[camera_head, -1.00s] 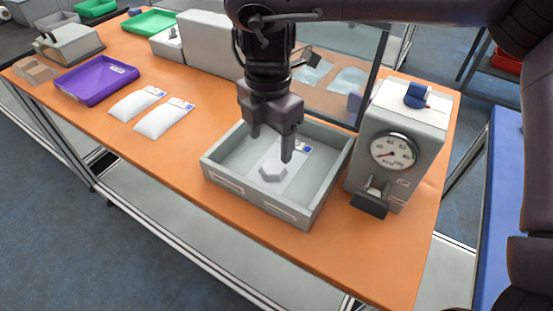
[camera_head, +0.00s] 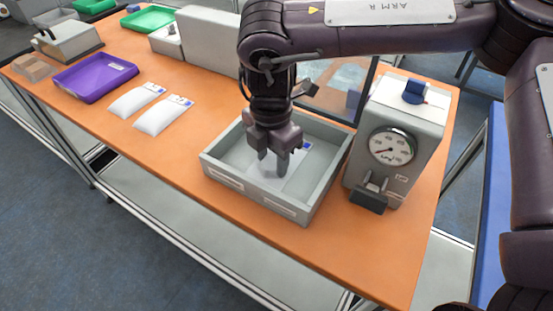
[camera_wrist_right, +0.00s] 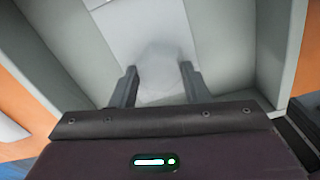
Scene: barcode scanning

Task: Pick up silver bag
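A pale silver-grey flat bag (camera_head: 298,164) with a small blue-marked label lies inside the grey tray (camera_head: 325,188). My right gripper (camera_head: 272,167) is inside the tray, pointing down over the bag's near part. Its two fingers are spread apart. In the right wrist view the bag (camera_wrist_right: 150,30) lies beneath and between the open fingertips (camera_wrist_right: 158,70), with a rounded bulge there. I cannot tell whether the fingers touch the bag. The gripper hides part of it in the head view. My left gripper is not in view.
A grey device with a round gauge (camera_head: 392,146) stands right of the tray. Two white bags (camera_head: 160,116) and a purple tray (camera_head: 95,78) lie to the left. The tray walls surround the gripper. Orange table is bare at the front.

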